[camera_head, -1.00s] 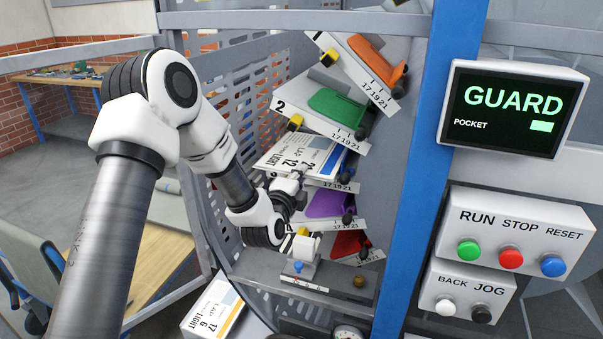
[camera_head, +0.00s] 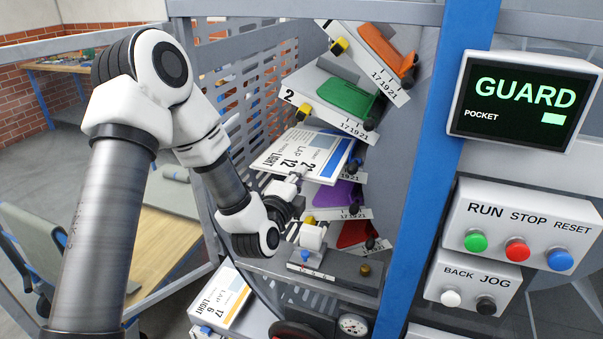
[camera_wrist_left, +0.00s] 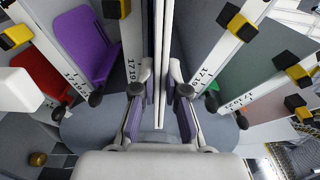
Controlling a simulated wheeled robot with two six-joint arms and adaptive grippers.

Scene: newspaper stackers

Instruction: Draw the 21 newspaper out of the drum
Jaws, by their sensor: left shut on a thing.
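The 21 newspaper (camera_head: 300,152), a white folded paper with black print and a blue edge, sticks out of the drum pocket with the blue plate (camera_head: 355,153). My left gripper (camera_head: 296,184) is at its near edge. In the left wrist view, the two fingers of the gripper (camera_wrist_left: 160,92) are closed on the paper (camera_wrist_left: 160,45), which shows edge-on as a thin pale strip. The far part of the paper is inside the pocket, partly hidden. My right gripper is not in view.
Pockets with green (camera_head: 346,100), orange (camera_head: 388,52), purple (camera_head: 343,194) and red (camera_head: 356,232) plates fan around the paper. A perforated guard (camera_head: 245,85) stands left, a blue post (camera_head: 432,150) right. Another newspaper (camera_head: 222,298) lies below.

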